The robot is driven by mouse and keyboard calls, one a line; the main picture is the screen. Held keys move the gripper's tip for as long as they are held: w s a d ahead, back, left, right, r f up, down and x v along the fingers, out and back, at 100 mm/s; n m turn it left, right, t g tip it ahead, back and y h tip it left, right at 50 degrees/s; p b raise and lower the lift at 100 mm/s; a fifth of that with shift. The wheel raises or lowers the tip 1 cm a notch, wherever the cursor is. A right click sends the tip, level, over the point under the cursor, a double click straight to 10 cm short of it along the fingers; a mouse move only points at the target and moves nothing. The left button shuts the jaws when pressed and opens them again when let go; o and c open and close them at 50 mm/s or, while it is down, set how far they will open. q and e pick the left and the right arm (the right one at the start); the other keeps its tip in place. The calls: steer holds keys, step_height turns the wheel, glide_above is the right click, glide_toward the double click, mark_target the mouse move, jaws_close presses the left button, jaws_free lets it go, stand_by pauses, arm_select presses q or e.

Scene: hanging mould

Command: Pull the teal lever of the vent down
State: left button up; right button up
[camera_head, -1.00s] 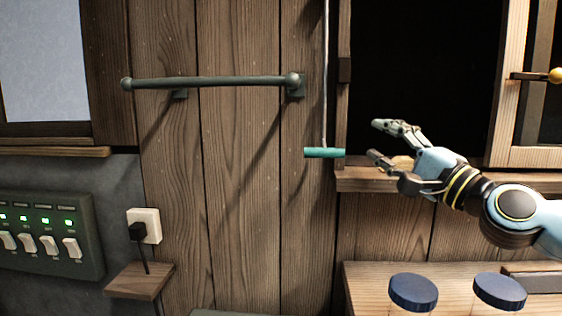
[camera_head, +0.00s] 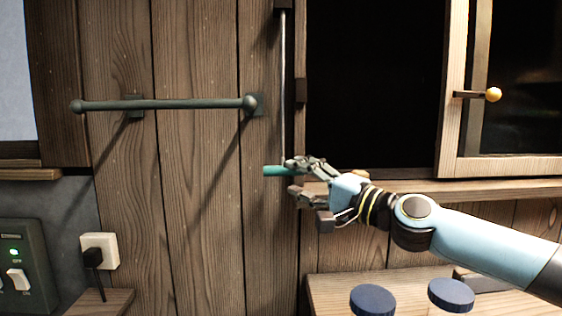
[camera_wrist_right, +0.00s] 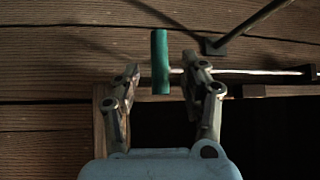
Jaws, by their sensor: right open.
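The teal lever (camera_head: 276,171) is a short horizontal bar at the lower end of a thin pale rod (camera_head: 283,90) that hangs along the plank wall. My right gripper (camera_head: 290,178) is open at the lever's right end, with its fingers pointing left and partly covering that end in the head view. In the right wrist view the teal lever (camera_wrist_right: 160,62) lies between and just beyond the two fingertips of my right gripper (camera_wrist_right: 163,82). It appears closer to the right-hand finger; I cannot tell whether they touch. My left gripper is not in view.
A dark rail (camera_head: 165,104) is fixed to the wall left of the rod. A dark opening (camera_head: 370,90) with a wooden sill (camera_head: 430,188) lies to the right, beside an open wooden-framed window (camera_head: 455,110). Blue-lidded jars (camera_head: 372,300) stand below. A switch panel (camera_head: 25,262) is at lower left.

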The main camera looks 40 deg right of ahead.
mark_target(287, 172)
steer(key=p+x, duration=0.1)
steer(key=x, duration=0.3)
steer(key=shift+d+r+p, duration=0.1)
steer(key=shift+p, duration=0.3)
steer(key=shift+w+a, duration=0.2)
steer(key=shift+w, duration=0.4)
jaws_close()
